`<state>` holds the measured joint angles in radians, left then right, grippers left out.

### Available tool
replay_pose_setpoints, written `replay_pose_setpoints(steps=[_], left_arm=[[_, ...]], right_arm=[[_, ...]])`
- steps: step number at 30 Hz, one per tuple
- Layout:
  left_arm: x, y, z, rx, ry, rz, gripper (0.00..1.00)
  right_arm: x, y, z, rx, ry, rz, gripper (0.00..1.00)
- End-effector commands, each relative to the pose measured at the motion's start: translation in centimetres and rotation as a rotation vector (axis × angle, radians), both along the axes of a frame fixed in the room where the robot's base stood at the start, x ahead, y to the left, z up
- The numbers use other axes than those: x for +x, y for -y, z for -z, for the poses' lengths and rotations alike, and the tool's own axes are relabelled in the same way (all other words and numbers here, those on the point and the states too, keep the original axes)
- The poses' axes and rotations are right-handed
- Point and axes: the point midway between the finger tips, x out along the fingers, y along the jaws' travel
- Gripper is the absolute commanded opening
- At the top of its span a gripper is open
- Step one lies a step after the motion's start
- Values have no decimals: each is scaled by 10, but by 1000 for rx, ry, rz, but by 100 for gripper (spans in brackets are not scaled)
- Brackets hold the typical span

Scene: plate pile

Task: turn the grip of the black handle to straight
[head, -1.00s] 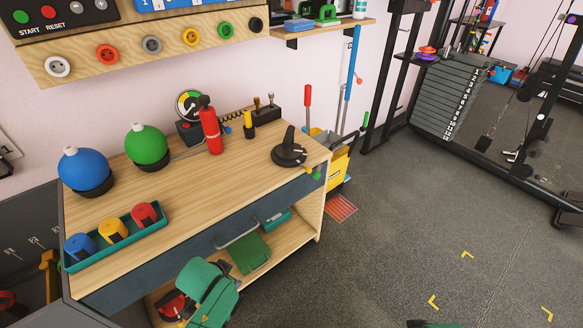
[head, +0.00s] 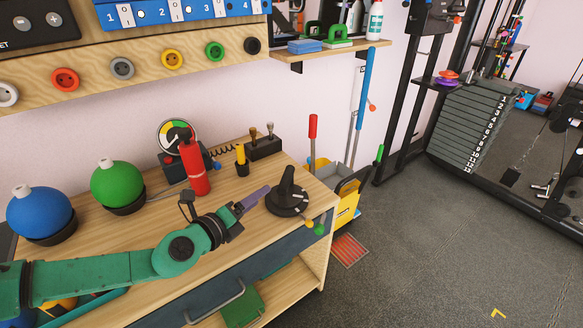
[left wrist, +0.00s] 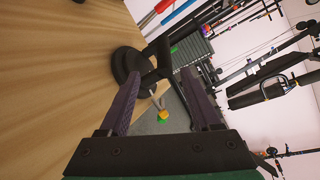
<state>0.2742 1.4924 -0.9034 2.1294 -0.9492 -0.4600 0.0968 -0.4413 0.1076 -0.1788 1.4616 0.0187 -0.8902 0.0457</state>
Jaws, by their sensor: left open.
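The black handle (head: 287,203) sits near the right end of the wooden bench top. It has a round black base with an upright grip leaning slightly. My left gripper (head: 264,190) is just left of the handle, its purple fingers pointing at the grip. In the left wrist view, my left gripper (left wrist: 161,73) is open, with the black grip (left wrist: 158,62) showing beyond and between the fingertips. The round base (left wrist: 124,65) shows beyond the left finger. I cannot tell if the fingers touch the handle. My right gripper is out of view.
A red extinguisher-shaped bottle (head: 194,168), a gauge (head: 177,137) and a box with small levers (head: 262,146) stand behind on the bench (head: 225,245). Green (head: 118,185) and blue (head: 40,213) balls stand to the left. Yellow and green knobs (head: 315,227) are at the bench's right edge.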

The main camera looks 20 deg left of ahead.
Motion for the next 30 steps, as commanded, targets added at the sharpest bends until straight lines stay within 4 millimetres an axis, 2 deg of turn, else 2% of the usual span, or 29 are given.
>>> replay_pose_setpoints(steps=[5,11,15,18,22,28,29,30], left_arm=[[26,11,1,-11,4,2,64],[76,26,14,-9,5,0,64],[107,37,24,-6,3,1,64],[122,40,29,-6,3,-1,64],[130,43,31,-5,1,1,64],[131,43,31,-5,0,0,64],[131,43,31,-5,0,0,57],[131,43,31,-5,1,-1,41]], right_arm=[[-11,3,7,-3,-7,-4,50],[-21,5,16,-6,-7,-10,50],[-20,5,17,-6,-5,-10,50],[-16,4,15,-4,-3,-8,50],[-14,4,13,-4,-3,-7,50],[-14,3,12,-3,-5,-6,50],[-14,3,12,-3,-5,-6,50],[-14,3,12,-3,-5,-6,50]])
